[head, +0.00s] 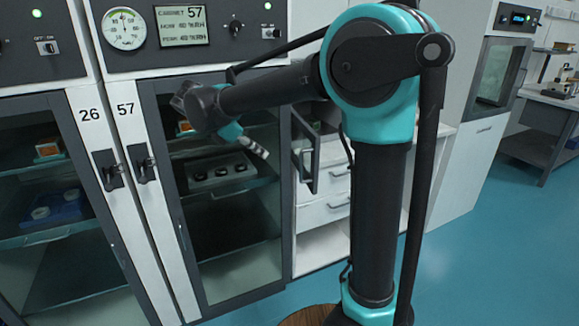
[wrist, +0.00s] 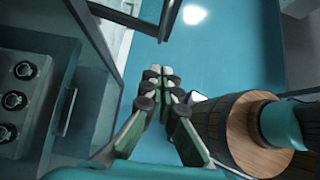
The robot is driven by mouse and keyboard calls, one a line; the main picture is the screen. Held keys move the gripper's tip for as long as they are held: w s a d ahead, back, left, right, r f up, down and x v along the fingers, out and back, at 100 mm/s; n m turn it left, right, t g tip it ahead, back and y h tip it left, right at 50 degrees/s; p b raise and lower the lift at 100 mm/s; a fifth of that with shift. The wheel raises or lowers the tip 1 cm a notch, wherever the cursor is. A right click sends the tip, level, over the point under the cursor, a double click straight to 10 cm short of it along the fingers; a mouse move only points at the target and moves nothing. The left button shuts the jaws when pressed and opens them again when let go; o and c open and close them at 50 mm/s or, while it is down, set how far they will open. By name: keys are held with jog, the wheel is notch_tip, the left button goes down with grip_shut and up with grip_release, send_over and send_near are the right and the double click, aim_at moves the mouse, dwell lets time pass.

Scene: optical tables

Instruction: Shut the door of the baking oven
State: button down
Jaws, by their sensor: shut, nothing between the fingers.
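A small dark-framed door (head: 306,152) with a handle stands swung open beside cabinet 57, seen at a steep angle. I take it to be the baking oven's door; the oven body behind it is mostly hidden by my arm. A dark framed edge at the top of the wrist view (wrist: 168,14) seems to be the same door. My gripper (head: 262,152) is shut and empty, in front of cabinet 57's glass and left of the open door. In the wrist view its fingertips (wrist: 160,76) meet over the blue floor, apart from the door.
Cabinet 57 (head: 157,165) and cabinet 26 (head: 85,160) stand at the left with dark glass fronts. White drawers (head: 322,212) are below the open door. Another unit with a dark window (head: 495,70) stands at the right. Blue floor (head: 480,260) is clear at the right.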

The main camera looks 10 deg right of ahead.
jog(key=w+d+r+x, duration=0.1)
jog(key=d+r+x, duration=0.1)
jog(key=x, duration=1)
jog(key=shift+d+f, duration=0.1)
jog(key=shift+d, duration=0.1)
